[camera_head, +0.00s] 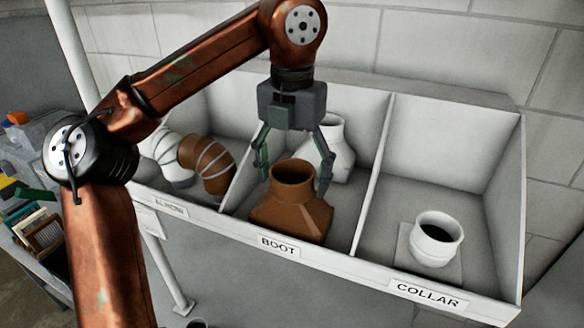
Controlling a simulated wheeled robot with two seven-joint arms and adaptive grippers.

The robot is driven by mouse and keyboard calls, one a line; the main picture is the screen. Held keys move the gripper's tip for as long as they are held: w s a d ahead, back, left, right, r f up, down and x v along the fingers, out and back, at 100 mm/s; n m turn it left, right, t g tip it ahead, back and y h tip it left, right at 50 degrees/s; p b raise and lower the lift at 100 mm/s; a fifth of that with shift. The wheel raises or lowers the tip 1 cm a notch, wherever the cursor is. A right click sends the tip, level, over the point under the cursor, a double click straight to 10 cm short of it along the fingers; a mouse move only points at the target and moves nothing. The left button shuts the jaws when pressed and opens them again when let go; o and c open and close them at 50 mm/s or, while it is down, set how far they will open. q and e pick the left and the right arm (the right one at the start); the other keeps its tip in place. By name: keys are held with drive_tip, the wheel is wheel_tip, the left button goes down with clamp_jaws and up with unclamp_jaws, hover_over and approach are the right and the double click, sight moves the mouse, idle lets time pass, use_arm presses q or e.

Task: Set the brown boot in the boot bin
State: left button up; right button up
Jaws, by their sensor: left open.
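The brown boot (291,217), with a round open neck and a wide flared base, stands upright in the boot bin (334,250), the middle compartment labelled BOOT. It is close behind the bin's front lip, which hides its lower edge. My left gripper (293,183) points down over the boot, open, with one finger on each side of the neck. I cannot tell whether either finger touches it. My right gripper is not in view.
A white boot (334,150) stands behind in the same compartment. The left compartment holds a brown elbow (207,163) and a white elbow (166,154). The right one, labelled COLLAR, holds a white collar (437,238). Dividers separate them. A cluttered cart (40,265) stands at the left.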

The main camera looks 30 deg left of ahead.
use_arm(q)
drive_tip(key=shift+w+r, duration=0.15)
drive_tip(key=shift+r, duration=0.45)
drive_tip(key=r, duration=0.4)
drive_tip(key=shift+s+d, duration=0.1)
drive_tip(key=shift+s, duration=0.15)
drive_tip(key=shift+r, duration=1.2)
